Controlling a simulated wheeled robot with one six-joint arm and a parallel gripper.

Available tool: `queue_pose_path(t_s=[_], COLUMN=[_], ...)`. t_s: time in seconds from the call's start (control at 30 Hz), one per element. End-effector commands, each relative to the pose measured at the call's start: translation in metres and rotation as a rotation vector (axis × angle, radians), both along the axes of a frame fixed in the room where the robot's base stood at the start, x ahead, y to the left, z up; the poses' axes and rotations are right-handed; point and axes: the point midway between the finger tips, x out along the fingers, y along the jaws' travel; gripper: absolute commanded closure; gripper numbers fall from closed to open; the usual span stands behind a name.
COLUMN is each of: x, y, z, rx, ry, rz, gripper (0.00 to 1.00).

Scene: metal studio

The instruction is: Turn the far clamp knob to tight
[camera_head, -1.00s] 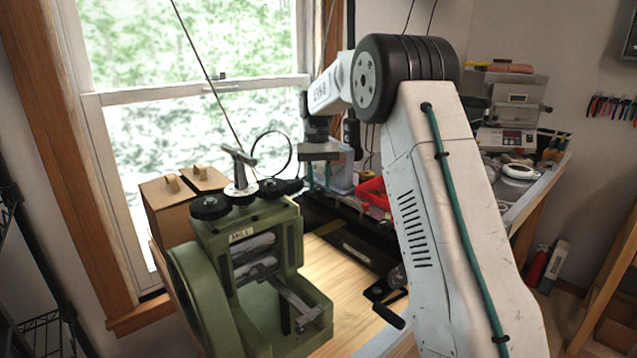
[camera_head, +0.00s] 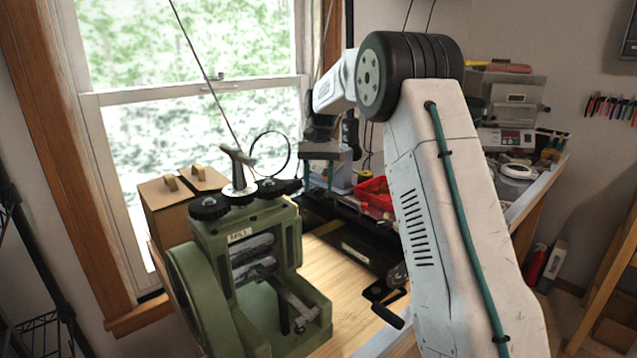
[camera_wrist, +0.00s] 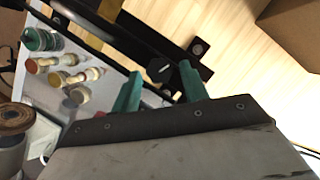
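In the wrist view a dark round knob (camera_wrist: 160,69) with a pale line across its top sits just beyond my fingertips, roughly between them. It is on or beside a long black bar assembly (camera_wrist: 120,38). I cannot tell from the line whether it is tight. My gripper (camera_wrist: 158,80) has two teal fingers spread apart, with nothing held between them. In the head view my gripper (camera_head: 320,182) points down over the back of the bench, behind the green rolling mill. The knob cannot be made out in the head view.
A green rolling mill (camera_head: 215,290) with black top knobs stands at front left. A red bin (camera_head: 374,192) is right of my gripper. A black hand crank (camera_head: 385,300) sticks out near the front edge. In the wrist view, several wooden-handled pieces (camera_wrist: 65,75) lie left; bare wood (camera_wrist: 240,40) lies right.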

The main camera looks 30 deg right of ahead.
Motion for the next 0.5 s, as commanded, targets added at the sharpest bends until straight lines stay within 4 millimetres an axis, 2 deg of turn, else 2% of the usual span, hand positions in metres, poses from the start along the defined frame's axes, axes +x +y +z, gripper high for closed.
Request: queue_pose_path(t_s=[0.33,0.5], x=[0.000,0.008], y=[0.000,-0.005], z=[0.002,0.022], rx=[0.001,0.001], ry=[0.004,0.001], rz=[0.000,0.000], gripper=[0.50,0.50])
